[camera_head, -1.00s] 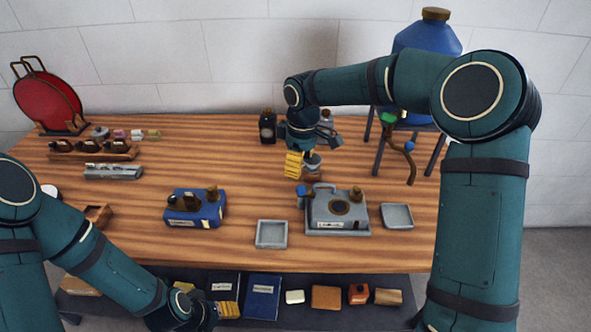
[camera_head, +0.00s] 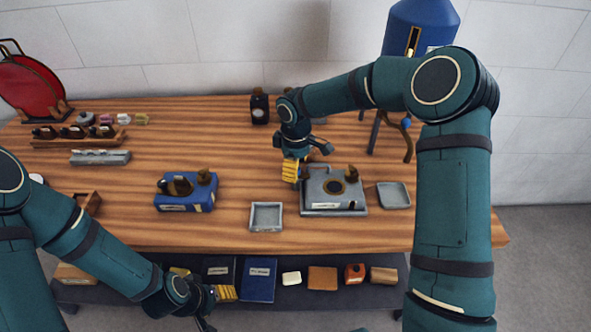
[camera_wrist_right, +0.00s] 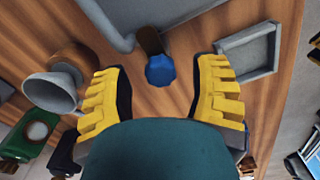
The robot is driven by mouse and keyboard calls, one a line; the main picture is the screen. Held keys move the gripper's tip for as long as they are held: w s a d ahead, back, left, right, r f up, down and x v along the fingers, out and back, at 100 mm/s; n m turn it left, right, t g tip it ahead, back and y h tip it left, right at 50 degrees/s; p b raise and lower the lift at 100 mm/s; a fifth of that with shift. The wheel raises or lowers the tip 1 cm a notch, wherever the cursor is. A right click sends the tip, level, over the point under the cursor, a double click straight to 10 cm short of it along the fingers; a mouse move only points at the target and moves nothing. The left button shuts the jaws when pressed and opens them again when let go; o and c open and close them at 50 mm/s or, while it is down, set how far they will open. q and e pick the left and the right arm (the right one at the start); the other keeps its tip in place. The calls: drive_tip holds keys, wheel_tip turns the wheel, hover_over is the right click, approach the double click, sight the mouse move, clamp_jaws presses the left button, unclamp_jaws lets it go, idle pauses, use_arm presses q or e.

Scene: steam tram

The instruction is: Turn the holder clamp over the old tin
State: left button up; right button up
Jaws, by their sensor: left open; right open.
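A grey fixture (camera_head: 318,207) with a dark round spot on top and a brown knob stands right of the table's middle. At its left end is a blue-tipped brown knob (camera_wrist_right: 160,70), which I take for the holder clamp. My right gripper (camera_head: 291,172) is open, pointing down over that end; in the right wrist view the blue tip sits between the spread yellow fingers (camera_wrist_right: 160,92), with no contact visible. The old tin cannot be told for certain. My left gripper (camera_head: 226,293) is open and low, by the shelf under the table front.
Shallow grey trays stand left (camera_head: 266,217) and right (camera_head: 393,196) of the fixture. A blue box (camera_head: 186,195) stands further left. A grey cup (camera_wrist_right: 48,92) on a brown base is near the right gripper. A blue tank (camera_head: 418,30) stands at the back right.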

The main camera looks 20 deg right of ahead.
drive_tip(key=shift+f, duration=0.4)
drive_tip(key=shift+o, duration=0.2)
clamp_jaws()
drive_tip(key=shift+n, duration=0.5)
drive_tip(key=shift+c, duration=0.2)
unclamp_jaws()
